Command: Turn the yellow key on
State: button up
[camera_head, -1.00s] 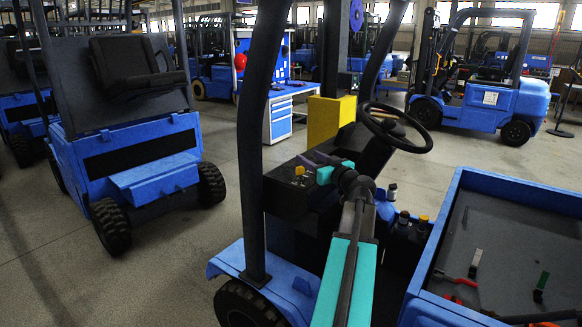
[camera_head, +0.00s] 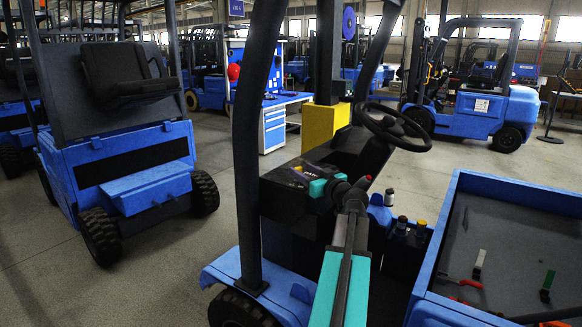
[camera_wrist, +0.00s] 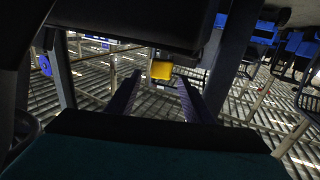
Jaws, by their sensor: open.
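The yellow key (camera_wrist: 160,69) shows in the wrist view as a small yellow block with a grey stem beside the dark console. It lies near the tips of my gripper (camera_wrist: 159,82), whose two dark purple fingers are spread apart, one on each side of it in the picture. I see no contact between the fingers and the key. In the head view my gripper (camera_head: 301,171) is over the top of the dark dashboard (camera_head: 282,190); the key is largely hidden there by the fingers.
The steering wheel (camera_head: 393,127) is right of and behind my gripper. A dark roof post (camera_head: 250,150) stands to the left. A yellow block (camera_head: 324,122) stands behind the dashboard. A blue-rimmed tray (camera_head: 520,186) with several levers is at right.

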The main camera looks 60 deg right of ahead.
jog(key=shift+p+x, duration=1.25)
jog(key=shift+x, duration=1.8)
jog(key=shift+w+d, duration=0.25)
jog(key=shift+w, duration=0.4)
jog(key=shift+c, duration=0.2)
jog(key=c, duration=1)
